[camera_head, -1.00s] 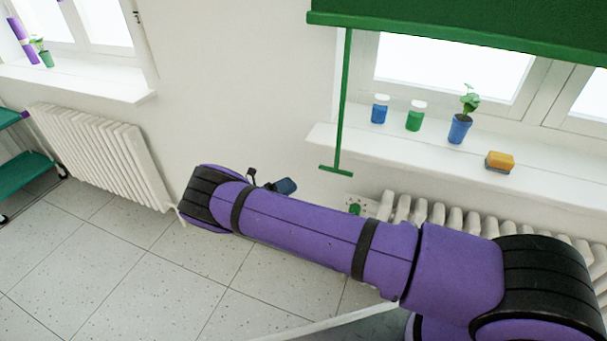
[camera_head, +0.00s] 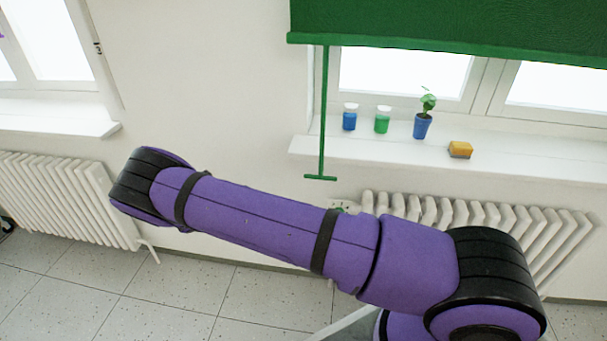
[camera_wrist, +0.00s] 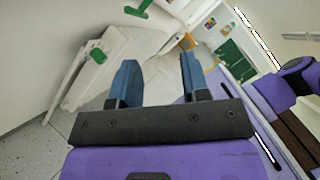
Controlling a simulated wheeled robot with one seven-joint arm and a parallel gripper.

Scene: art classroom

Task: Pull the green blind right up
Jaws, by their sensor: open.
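The green blind (camera_head: 450,25) hangs partway down over the right window in the head view. A thin green pull rod (camera_head: 323,110) drops from its left end to a short crossbar (camera_head: 320,178) below the sill. My gripper (camera_wrist: 158,75) shows in the wrist view with its two blue fingers apart and nothing between them. A green piece (camera_wrist: 138,8) is at that view's top edge, beyond the fingers; I cannot tell for sure if it is the crossbar. In the head view my gripper is out of sight, and my purple arm crosses below the rod.
The windowsill (camera_head: 520,165) holds a blue jar (camera_head: 349,118), a green jar (camera_head: 382,120), a potted plant (camera_head: 422,126) and a yellow sponge (camera_head: 460,150). A white radiator (camera_head: 480,212) stands below it, another radiator (camera_head: 50,195) at left. Wall between the windows is bare.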

